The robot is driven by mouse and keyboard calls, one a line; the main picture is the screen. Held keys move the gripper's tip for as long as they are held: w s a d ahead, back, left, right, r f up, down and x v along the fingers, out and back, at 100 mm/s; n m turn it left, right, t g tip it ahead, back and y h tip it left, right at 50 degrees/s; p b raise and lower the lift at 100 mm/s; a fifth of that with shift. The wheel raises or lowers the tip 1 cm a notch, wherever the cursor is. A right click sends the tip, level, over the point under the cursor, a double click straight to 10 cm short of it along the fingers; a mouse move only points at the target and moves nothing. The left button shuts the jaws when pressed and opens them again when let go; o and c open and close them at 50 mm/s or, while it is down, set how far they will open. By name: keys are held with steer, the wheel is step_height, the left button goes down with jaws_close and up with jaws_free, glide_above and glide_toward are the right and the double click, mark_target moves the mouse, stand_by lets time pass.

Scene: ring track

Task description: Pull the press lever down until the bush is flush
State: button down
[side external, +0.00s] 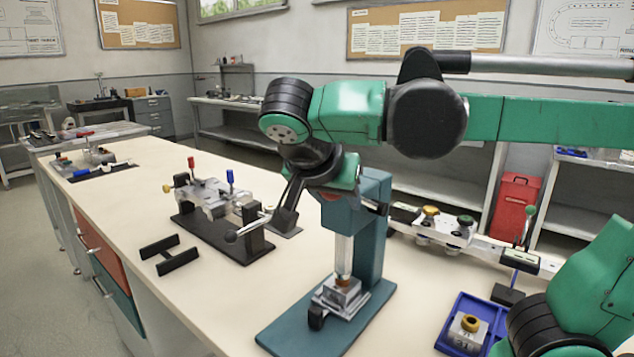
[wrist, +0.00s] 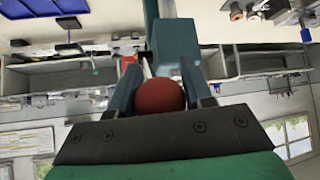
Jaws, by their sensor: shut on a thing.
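The press has a teal column (side external: 370,235) and a teal base plate (side external: 290,338); the column also shows in the wrist view (wrist: 175,45). My gripper (wrist: 160,84) is shut on the red ball knob (wrist: 160,97) of the press lever, one finger on each side. In the side view the knob is mostly hidden by my wrist, and the lever's shaft is hard to make out. The silver ram (side external: 343,254) reaches down to the bronze bush (side external: 343,282). Some bronze shows between the ram and the metal block (side external: 341,296) on the base.
A clamp fixture (side external: 215,200) on a black base stands left of the press, with a black H-shaped stand (side external: 169,255) before it. A blue tray (side external: 447,340) holding a block with a brass ring lies to the right. A rail assembly (side external: 445,230) stands behind.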

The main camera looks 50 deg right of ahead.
steer(key=f, duration=0.2)
steer(key=a+f, duration=0.1)
steer(key=shift+a+f, duration=0.15)
steer(key=shift+f, duration=0.25)
steer(key=shift+r, duration=0.1)
stand_by(0.9)
steer(key=shift+c, duration=1.9)
jaws_free()
steer(key=v, duration=0.5)
steer(key=shift+s+a+r, duration=0.1)
steer(key=shift+a+r, duration=0.1)
